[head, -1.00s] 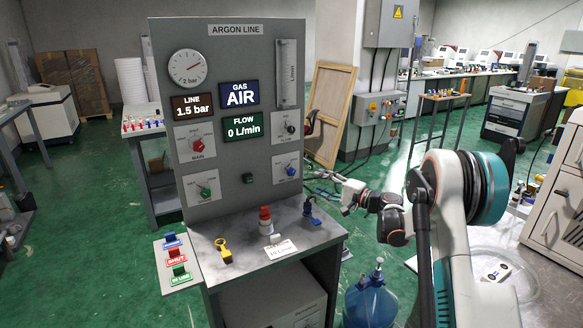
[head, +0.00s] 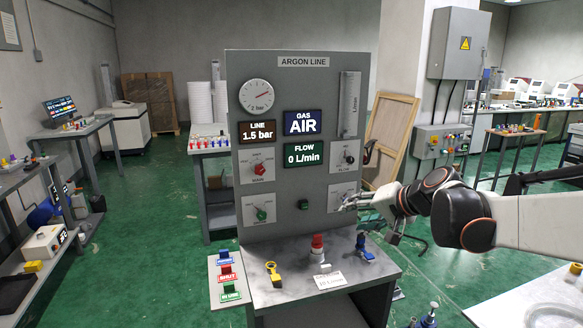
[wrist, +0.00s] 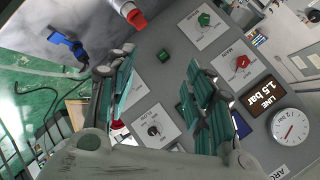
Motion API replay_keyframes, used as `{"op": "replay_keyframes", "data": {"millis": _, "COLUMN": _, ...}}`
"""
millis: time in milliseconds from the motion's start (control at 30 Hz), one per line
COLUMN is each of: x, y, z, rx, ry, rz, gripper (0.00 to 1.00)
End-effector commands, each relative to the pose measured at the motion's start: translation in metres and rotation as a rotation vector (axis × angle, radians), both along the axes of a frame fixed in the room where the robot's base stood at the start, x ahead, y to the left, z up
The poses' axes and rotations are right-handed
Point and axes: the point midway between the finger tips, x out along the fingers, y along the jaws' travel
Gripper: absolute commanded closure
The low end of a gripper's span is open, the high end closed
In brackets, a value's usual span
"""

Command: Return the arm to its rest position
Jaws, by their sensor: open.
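My gripper (head: 352,201) is at the end of my outstretched arm, in front of the lower right dial plate of the grey argon line panel (head: 290,232). In the wrist view my gripper (wrist: 162,98) shows two spread green-padded fingers with nothing held between them. The lower right dial's knob is hidden behind the gripper. The red main knob (head: 259,169), green knob (head: 261,214) and black flow knob (head: 348,158) show on the panel. The displays read 1.5 bar, AIR and 0 L/min. I cannot tell whether a finger touches the panel.
The panel's shelf (head: 300,287) holds a yellow item (head: 273,275), a red-topped item (head: 318,247) and a blue item (head: 364,248). Coloured tags (head: 227,273) lie on a side ledge. A white table (head: 535,300) stands at lower right. Green floor is open at left.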

Motion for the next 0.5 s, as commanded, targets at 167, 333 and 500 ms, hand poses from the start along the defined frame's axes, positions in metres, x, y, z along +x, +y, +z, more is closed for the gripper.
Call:
{"op": "replay_keyframes", "data": {"millis": 167, "x": -0.062, "y": 0.008, "z": 0.009, "rx": -0.163, "ry": 0.006, "rz": 0.027, "gripper": 0.52}}
{"op": "replay_keyframes", "data": {"millis": 333, "x": -0.12, "y": 0.007, "z": 0.009, "rx": -0.32, "ry": 0.007, "rz": 0.054, "gripper": 0.52}}
{"op": "replay_keyframes", "data": {"millis": 500, "x": -0.181, "y": 0.002, "z": -0.007, "rx": -0.465, "ry": 0.019, "rz": 0.086, "gripper": 0.52}}
